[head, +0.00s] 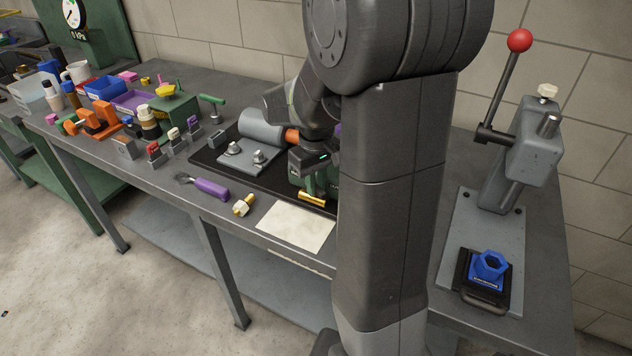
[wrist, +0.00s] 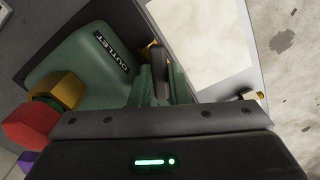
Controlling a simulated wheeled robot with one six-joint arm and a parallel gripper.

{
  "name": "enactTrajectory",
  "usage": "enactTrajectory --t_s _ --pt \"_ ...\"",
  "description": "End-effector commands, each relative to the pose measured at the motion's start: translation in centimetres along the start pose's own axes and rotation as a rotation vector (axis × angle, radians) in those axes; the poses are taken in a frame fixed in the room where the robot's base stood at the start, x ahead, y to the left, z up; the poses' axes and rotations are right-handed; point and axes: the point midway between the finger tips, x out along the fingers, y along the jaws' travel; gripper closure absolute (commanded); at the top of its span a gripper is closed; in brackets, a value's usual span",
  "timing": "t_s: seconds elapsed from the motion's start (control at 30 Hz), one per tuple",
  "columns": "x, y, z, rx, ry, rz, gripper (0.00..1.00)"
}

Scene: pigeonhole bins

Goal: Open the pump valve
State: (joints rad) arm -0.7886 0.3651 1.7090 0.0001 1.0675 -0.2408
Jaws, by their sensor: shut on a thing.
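The pump's green body (head: 297,171) stands on a black tray on the bench, partly hidden by my arm. In the wrist view, its green casing (wrist: 82,65) carries an OUTLET label. My gripper (head: 313,182) points down at the pump. In the wrist view, my gripper (wrist: 160,88) is closed around a narrow dark piece, apparently the pump valve's handle (wrist: 161,70). The grip itself is partly hidden, and the handle's full shape and angle cannot be told. A brass cylinder (head: 312,200) shows low at the pump's front.
A grey motor (head: 262,130) and a grey plate (head: 247,157) share the black tray (head: 205,160). A purple-handled tool (head: 211,188), a brass fitting (head: 243,205) and a pale sheet (head: 296,226) lie in front. A lever press (head: 520,150) stands at right.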

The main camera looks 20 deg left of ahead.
Motion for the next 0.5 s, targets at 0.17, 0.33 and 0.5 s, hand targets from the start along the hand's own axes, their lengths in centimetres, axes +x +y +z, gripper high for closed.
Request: enactTrajectory --t_s 0.17,0.33,0.5 --pt "-0.15 0.15 -0.01 -0.114 -0.001 0.0 1.0" --pt "-0.14 0.31 -0.03 -0.275 -0.002 0.0 1.0" --pt "-0.1 0.42 -0.09 -0.382 0.0 0.0 1.0"
